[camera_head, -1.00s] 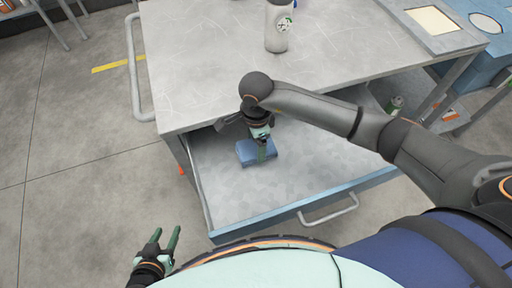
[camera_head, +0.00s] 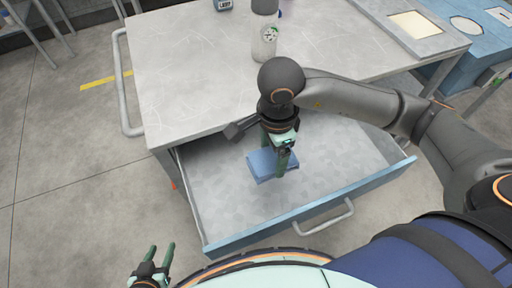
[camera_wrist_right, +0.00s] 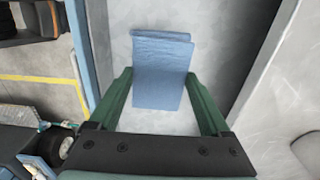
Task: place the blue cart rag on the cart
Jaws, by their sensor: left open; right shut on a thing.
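The blue cart rag (camera_head: 262,167) is a folded cloth over the open drawer (camera_head: 225,200) of the grey cart (camera_head: 190,75). My right gripper (camera_head: 281,172) comes down on it from above and is shut on it. In the right wrist view the rag (camera_wrist_right: 160,70) lies between the two green fingers (camera_wrist_right: 162,88), with its far end reaching past them. It appears a little above the drawer floor. My left gripper (camera_head: 161,250) is open and empty at the bottom left, over the floor and away from the cart.
A grey bottle (camera_head: 265,35) stands on the cart top, with a small dark item (camera_head: 222,4) at the back edge. A tray with a pale panel (camera_head: 415,25) is at the right. The left part of the top is clear. Handles stick out at the cart's left side (camera_head: 121,85) and drawer front (camera_head: 325,217).

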